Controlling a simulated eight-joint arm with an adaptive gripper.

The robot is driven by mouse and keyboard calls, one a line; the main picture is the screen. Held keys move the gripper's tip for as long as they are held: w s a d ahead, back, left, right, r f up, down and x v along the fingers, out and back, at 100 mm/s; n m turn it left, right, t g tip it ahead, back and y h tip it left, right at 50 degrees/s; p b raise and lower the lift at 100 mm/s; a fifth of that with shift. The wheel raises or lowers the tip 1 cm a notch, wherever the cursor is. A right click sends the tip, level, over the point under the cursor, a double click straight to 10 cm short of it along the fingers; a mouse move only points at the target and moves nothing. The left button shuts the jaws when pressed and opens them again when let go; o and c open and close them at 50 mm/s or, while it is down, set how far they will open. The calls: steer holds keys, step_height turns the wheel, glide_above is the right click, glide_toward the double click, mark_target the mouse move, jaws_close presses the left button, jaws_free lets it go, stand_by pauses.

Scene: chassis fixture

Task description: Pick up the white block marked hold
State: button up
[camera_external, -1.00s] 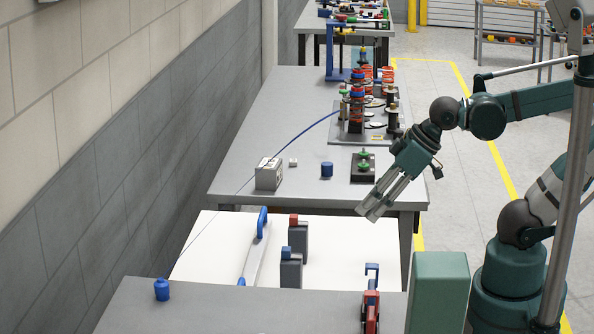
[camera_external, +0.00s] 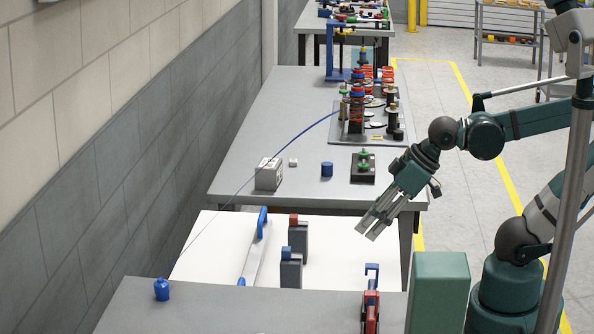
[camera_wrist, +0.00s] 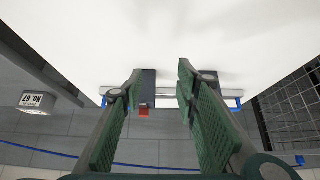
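A whitish box-shaped block (camera_external: 268,174) with dark markings stands on the grey table, near its front left edge. A light block with dark lettering (camera_wrist: 38,101) also shows at the left of the wrist view; I cannot read the lettering surely. A smaller white block (camera_external: 293,162) lies just behind the box. My gripper (camera_external: 375,227) is to the right of and nearer than the box, well apart from it, over the right part of the white panel. In the wrist view my gripper (camera_wrist: 158,82) has its two green fingers apart with nothing held between them.
A blue cylinder (camera_external: 327,170) and a black base with green knobs (camera_external: 363,167) stand right of the box. Red-topped (camera_external: 298,240) and blue-topped (camera_external: 290,270) grey blocks stand on the white panel (camera_external: 215,236). A thin blue cable (camera_external: 222,206) passes beside the box.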

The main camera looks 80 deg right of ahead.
steer(key=shift+o, duration=0.3)
stand_by(0.5)
steer(key=w+d+r+m+g+h+p, duration=0.15)
steer(key=w+d+r+m+p, duration=0.4)
steer(key=w+d+r, duration=0.75)
steer(key=w+d+m+g+p, duration=0.1)
steer(key=w+d+m+p, duration=0.15)
steer(key=w+d, duration=0.45)
steer(key=w+d+m+g+p, duration=0.1)
steer(key=w+d+g+p, duration=0.15)
steer(key=w+d, duration=0.45)
steer(key=d+f+m+p, duration=0.2)
steer(key=d+f+p, duration=0.1)
steer(key=d, duration=1)
steer(key=d+f+m+g+y+p, duration=0.1)
steer(key=d+f+m+p, duration=0.2)
steer(key=d, duration=1.1)
steer(key=d+f+m+g+p, duration=0.1)
steer(key=d+f+p, duration=0.3)
steer(key=d, duration=0.9)
steer(key=shift+d+f+m+y, duration=0.15)
steer(key=shift+f+m, duration=0.25)
steer(key=shift+f, duration=0.45)
steer(key=shift+d+f+m+y, duration=0.1)
steer(key=shift+f+m, duration=0.3)
steer(key=shift+f, duration=0.45)
steer(key=shift+s+d+f, duration=0.2)
steer(key=shift+d+f, duration=0.15)
steer(key=shift+d, duration=0.1)
